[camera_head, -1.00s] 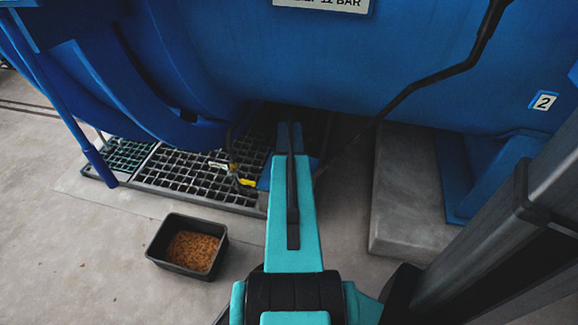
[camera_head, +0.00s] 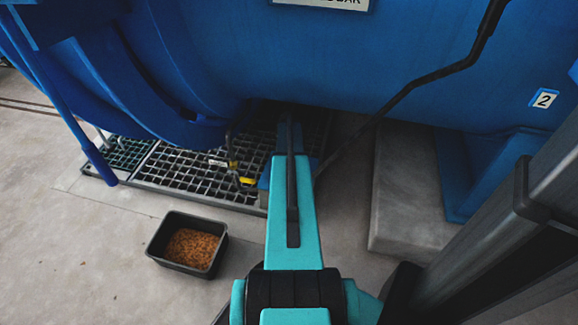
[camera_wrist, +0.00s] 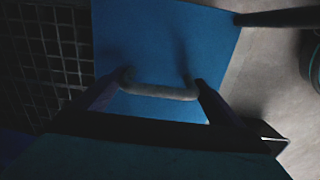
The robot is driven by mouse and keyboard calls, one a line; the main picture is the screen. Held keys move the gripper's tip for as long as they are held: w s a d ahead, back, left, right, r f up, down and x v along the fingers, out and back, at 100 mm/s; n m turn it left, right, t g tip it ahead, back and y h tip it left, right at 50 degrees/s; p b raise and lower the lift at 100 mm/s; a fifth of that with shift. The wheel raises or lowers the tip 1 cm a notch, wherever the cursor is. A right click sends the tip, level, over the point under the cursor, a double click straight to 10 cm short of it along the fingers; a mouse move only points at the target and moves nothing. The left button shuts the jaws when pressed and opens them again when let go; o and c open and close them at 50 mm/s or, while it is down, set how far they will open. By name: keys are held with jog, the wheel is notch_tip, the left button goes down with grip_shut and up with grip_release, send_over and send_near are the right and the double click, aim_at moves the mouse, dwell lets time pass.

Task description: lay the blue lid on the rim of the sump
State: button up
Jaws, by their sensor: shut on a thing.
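The blue lid (camera_wrist: 160,40) fills the middle of the wrist view, with a grey bar handle (camera_wrist: 160,91) across it. My gripper (camera_wrist: 158,92) is shut on this handle, with a dark finger at each side. In the head view a small blue edge of the lid (camera_head: 264,178) shows beside my teal arm, which hides most of it and the gripper. The lid is at the right end of a dark floor grating (camera_head: 190,178), under the blue vessel. I cannot make out the sump's rim; the arm and lid cover that area.
The blue vessel (camera_head: 330,60) hangs low over the grating. A concrete block (camera_head: 405,190) stands to the right. A black tub of brown pellets (camera_head: 190,245) sits on the floor in front. A valve with a yellow tag (camera_head: 246,181) is close left of the lid. A dark pipe (camera_head: 420,85) slants down behind.

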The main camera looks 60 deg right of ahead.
jog(key=shift+f, duration=0.45)
jog(key=o, duration=1.7)
jog(key=shift+c, duration=0.2)
jog(key=shift+f, duration=0.1)
jog(key=shift+r+p, duration=1.15)
jog(key=shift+r, duration=2.7)
jog(key=shift+s, duration=0.15)
